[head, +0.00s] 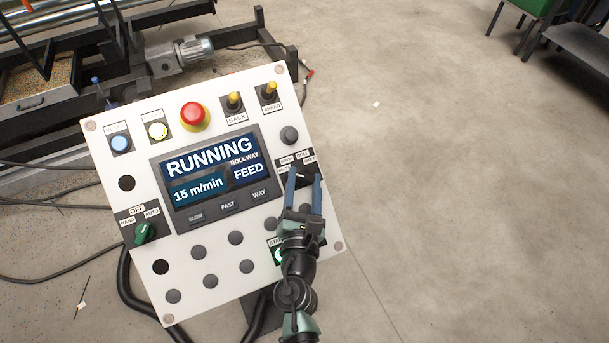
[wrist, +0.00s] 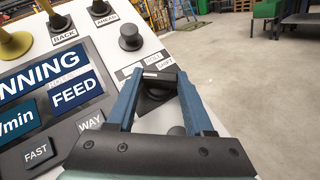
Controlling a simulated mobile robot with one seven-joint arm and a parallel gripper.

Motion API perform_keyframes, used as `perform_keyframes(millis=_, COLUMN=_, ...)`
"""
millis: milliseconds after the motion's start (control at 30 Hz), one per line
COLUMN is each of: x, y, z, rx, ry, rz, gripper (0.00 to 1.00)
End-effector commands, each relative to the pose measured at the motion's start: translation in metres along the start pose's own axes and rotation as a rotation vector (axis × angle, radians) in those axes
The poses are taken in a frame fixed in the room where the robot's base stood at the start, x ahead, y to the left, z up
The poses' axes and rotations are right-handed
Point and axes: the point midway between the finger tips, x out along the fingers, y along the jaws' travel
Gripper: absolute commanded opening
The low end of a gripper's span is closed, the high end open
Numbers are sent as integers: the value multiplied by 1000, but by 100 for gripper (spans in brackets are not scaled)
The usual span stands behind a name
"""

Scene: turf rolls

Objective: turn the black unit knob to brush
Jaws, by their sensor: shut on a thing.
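The black unit knob (head: 303,181) is at the right side of the white control panel (head: 215,285), below a dark round button. Small labels sit around its upper side; most are too small or covered to read surely. My gripper (head: 304,177) comes from below with its two blue fingers on either side of the knob and is shut on it. In the wrist view the knob (wrist: 156,91) shows dark between the fingers of my gripper (wrist: 155,80). Which label the knob points at cannot be told.
The panel's screen (head: 211,172) reads RUNNING, 15 m/min, FEED. A red emergency button (head: 194,114), two yellow toggles (head: 234,101) and a green selector knob (head: 144,232) are on the panel. A machine with a motor (head: 182,56) stands behind.

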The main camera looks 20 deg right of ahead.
Motion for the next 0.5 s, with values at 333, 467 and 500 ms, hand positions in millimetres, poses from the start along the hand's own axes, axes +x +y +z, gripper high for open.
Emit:
perform_keyframes(millis=333, x=0, y=8, z=5, rx=153, ry=3, rz=-210, gripper=0)
perform_keyframes(millis=467, x=1, y=8, z=4, rx=211, ry=2, rz=-292, gripper=0)
perform_keyframes(millis=500, x=1, y=8, z=4, rx=228, ry=2, rz=-315, gripper=0)
